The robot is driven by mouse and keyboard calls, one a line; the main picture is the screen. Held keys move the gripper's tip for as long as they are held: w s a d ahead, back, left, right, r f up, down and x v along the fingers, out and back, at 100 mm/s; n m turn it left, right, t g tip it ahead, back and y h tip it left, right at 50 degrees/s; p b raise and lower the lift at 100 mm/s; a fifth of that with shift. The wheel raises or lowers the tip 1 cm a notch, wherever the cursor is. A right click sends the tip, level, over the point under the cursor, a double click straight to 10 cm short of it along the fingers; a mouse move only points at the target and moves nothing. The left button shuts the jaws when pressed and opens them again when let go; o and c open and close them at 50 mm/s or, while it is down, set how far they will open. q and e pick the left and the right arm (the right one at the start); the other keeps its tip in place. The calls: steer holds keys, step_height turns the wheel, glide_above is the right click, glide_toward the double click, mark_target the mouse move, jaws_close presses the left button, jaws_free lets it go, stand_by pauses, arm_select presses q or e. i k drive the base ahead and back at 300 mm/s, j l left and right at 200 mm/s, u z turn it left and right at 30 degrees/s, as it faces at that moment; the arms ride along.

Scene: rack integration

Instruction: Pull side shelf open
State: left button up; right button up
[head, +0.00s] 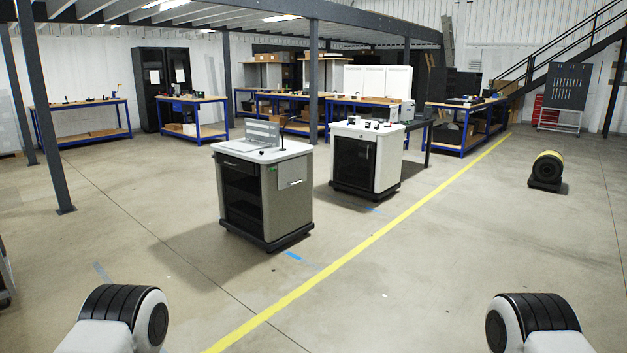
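A grey cart (288,205) with a pale top stands on the floor left of the middle of the head view. On its right side a light grey panel (291,169), which looks like the side shelf, hangs flat against the cart wall. A small dark mark, perhaps a handle, shows on the panel. A green spot sits beside its upper left corner. My arm parts show at the bottom left and bottom right, well short of the cart. Neither of my grippers is in view.
A white cabinet (384,158) with a dark door stands behind the cart to the right. Workbenches (193,105) line the back, and a steel post (50,130) stands left. The floor before the cart is clear.

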mark_target(292, 171)
steer(key=i+z, duration=0.2)
steer(key=i, duration=2.6)
steer(key=i+u, duration=0.1)
steer(key=i, duration=0.6)
steer(key=i+l, duration=0.1)
steer(key=i, duration=1.3)
steer(key=i+l+u, duration=0.1)
steer(key=i, duration=0.6)
steer(key=i+l, duration=0.15)
steer(key=i, duration=0.55)
steer(key=u, duration=0.05)
